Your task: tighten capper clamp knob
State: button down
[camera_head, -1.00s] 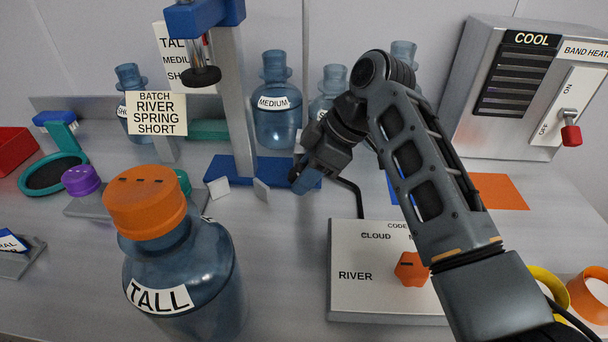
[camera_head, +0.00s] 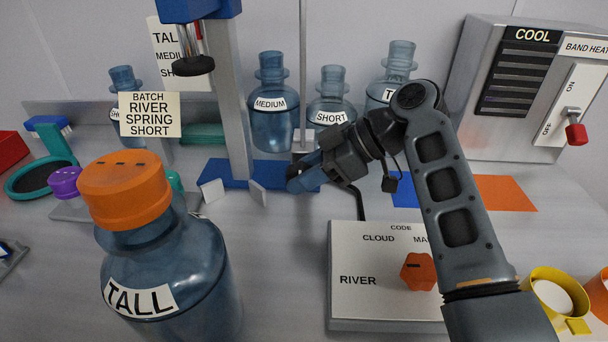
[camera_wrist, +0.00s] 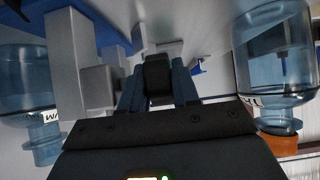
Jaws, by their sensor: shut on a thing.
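The capper (camera_head: 233,115) stands at centre left in the head view, with a grey column, a blue base and a blue head carrying a dark round pad. My gripper (camera_head: 299,181) is low at the right end of the blue base. In the wrist view my gripper (camera_wrist: 158,88) has its two blue fingers shut on a dark knob (camera_wrist: 158,72), beside the grey metal parts of the capper. In the head view the knob is mostly hidden by my gripper, and its turn angle cannot be told.
A TALL jug (camera_head: 165,270) with an orange cap stands at front left. Several blue jugs, one a MEDIUM jug (camera_head: 271,115), stand at the back. A code panel (camera_head: 362,300) with an orange knob lies below my arm. A COOL box (camera_head: 525,90) is at right.

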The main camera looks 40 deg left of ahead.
jog(key=c, duration=0.9)
grip_release()
jog(key=shift+b+v, duration=0.65)
jog(key=shift+v, duration=3.3)
